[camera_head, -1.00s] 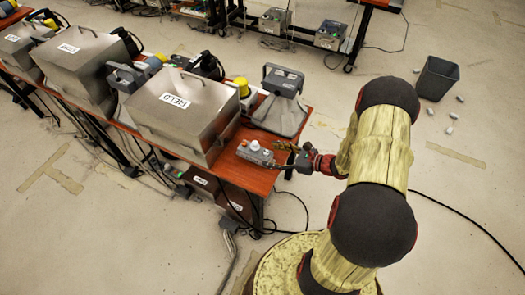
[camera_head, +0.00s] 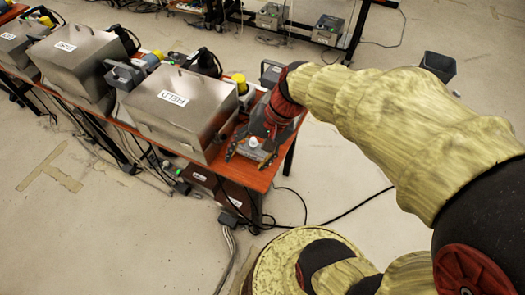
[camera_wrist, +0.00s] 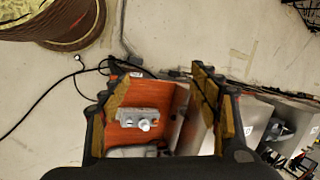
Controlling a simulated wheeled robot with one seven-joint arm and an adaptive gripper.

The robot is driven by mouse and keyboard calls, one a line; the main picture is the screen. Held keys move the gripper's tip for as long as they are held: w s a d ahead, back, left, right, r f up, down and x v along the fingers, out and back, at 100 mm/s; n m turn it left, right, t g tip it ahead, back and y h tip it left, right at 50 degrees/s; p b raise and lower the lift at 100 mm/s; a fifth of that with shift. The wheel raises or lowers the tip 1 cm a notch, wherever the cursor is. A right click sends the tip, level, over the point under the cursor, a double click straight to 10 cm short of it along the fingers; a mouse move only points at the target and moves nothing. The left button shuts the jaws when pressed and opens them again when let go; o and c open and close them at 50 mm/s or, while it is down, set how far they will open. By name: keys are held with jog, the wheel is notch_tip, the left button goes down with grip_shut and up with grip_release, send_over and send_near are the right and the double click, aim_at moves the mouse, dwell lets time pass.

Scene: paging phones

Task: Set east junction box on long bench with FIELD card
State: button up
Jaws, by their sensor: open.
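The small grey junction box (camera_head: 254,147) with a white knob lies at the near right end of the orange-red long bench (camera_head: 248,177). Beside it stands a steel case (camera_head: 180,120) with the FIELD card (camera_head: 173,97) on it. My gripper (camera_head: 250,158) points down over the box, with its fingers apart on either side. In the wrist view, the box (camera_wrist: 128,120) shows between the open fingers (camera_wrist: 165,105), nearer the left one, and nothing is gripped. Whether the fingers touch the box or stay above it, I cannot tell. Any label naming the box is not readable.
More steel cases (camera_head: 72,60) line the bench leftward. Cables (camera_head: 300,205) run on the floor by the bench legs. A dark bin (camera_head: 440,67) stands at the back right.

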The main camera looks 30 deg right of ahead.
jog(key=s+r+n+t+h, duration=0.3)
jog(key=s+r+n, duration=0.3)
jog(key=r, duration=0.3)
jog(key=shift+s+d+r+n+t+h, duration=0.3)
jog(key=shift+d+r+n+h, duration=0.1)
jog(key=shift+n+h, duration=0.45)
